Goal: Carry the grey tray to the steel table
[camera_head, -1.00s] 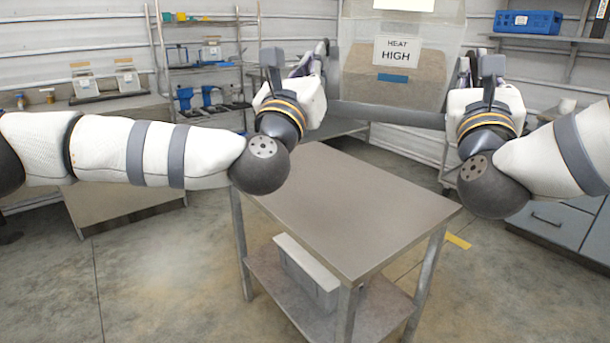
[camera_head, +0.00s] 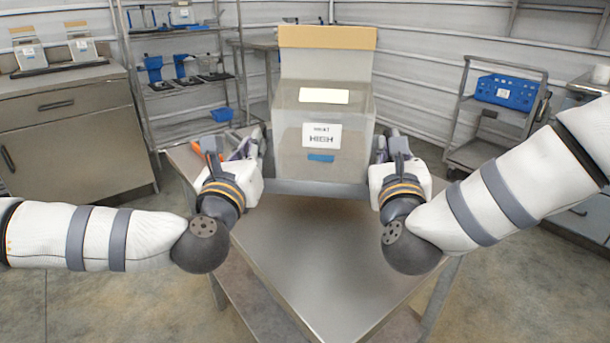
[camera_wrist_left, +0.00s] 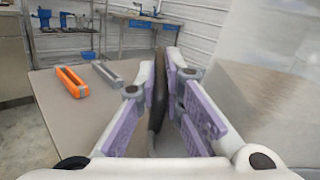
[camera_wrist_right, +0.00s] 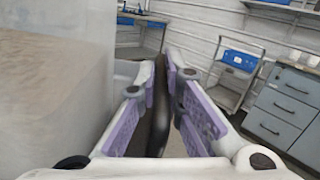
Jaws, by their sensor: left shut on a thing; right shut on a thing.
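The grey tray (camera_head: 318,189) is level between my two grippers, over the steel table (camera_head: 315,262). Its front wall shows; whether its underside touches the table I cannot tell. A translucent hopper (camera_head: 350,165) labelled HEAT HIGH stands upright on it. My left gripper (camera_head: 246,150) is at the tray's left end and my right gripper (camera_head: 384,150) at its right end. In the left wrist view the fingers (camera_wrist_left: 168,65) are closed around a dark upright handle. In the right wrist view the fingers (camera_wrist_right: 163,70) are closed around a similar dark handle.
An orange frame-like piece (camera_wrist_left: 72,82) and a grey one (camera_wrist_left: 106,74) lie on the table, left of the tray. Shelving (camera_head: 185,85) and a cabinet (camera_head: 75,130) stand at the left. A cart with a blue crate (camera_head: 507,92) stands at the right. The near tabletop is bare.

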